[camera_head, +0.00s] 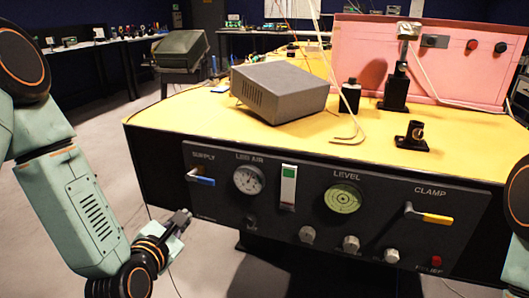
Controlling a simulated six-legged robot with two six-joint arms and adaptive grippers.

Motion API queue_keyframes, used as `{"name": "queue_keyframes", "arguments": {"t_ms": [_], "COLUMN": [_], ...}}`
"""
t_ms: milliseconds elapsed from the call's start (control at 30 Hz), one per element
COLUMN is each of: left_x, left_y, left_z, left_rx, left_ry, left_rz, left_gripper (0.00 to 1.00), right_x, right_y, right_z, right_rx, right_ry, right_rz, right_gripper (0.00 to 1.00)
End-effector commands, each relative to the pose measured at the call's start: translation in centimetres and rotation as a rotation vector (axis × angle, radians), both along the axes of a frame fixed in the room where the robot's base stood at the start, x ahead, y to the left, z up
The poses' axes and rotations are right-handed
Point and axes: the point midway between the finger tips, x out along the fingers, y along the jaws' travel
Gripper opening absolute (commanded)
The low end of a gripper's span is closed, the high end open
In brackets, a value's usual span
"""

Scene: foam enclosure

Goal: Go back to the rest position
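My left gripper (180,221) is small and dark in the head view. It points up and right in front of the left part of the bench's control panel (300,262). It appears empty, but I cannot see whether its fingers are apart or together. Below it, my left arm bends near the bottom left of the picture. Only a part of my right arm shows at the right edge, and my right gripper is out of the picture.
The yellow bench top (200,112) carries a grey metal box (280,92), black optical mounts (396,90) and a pink panel (400,60). The panel front has a blue-handled supply valve (201,181), gauges, knobs and a yellow clamp lever (430,217). Grey floor (95,130) is open at left.

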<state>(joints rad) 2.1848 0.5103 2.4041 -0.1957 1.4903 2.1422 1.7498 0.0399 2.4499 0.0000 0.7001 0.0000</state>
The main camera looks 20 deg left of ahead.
Motion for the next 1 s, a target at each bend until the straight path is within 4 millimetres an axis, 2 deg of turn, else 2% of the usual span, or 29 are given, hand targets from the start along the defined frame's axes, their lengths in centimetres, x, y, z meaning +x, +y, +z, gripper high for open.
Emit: {"name": "queue_keyframes", "arguments": {"t_ms": [133,267,567,767,867,1000], "left_x": [0.0,-0.4,-2.9,-6.7,-9.3,-14.0], "left_y": [-0.1,-0.4,-2.2,-4.0,-4.9,-6.0], "left_z": [-0.2,-1.3,-6.0,-10.5,-12.9,-16.3], "left_rx": [0.072,0.267,0.803,1.142,1.295,1.472], "left_ry": [0.017,0.097,0.352,0.508,0.566,0.615], "left_rz": [-0.025,-0.108,-0.457,-0.814,-1.033,-1.383], "left_gripper": [0.00,0.00,0.00,0.00,0.00,0.00], "right_x": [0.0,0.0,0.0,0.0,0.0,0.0], "right_y": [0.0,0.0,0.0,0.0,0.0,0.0], "right_z": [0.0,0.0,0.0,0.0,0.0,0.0], "right_rx": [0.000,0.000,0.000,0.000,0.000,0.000], "right_ry": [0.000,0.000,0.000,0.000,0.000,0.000], "right_rz": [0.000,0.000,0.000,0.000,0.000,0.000], "right_gripper": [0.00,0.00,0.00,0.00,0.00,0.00]}}
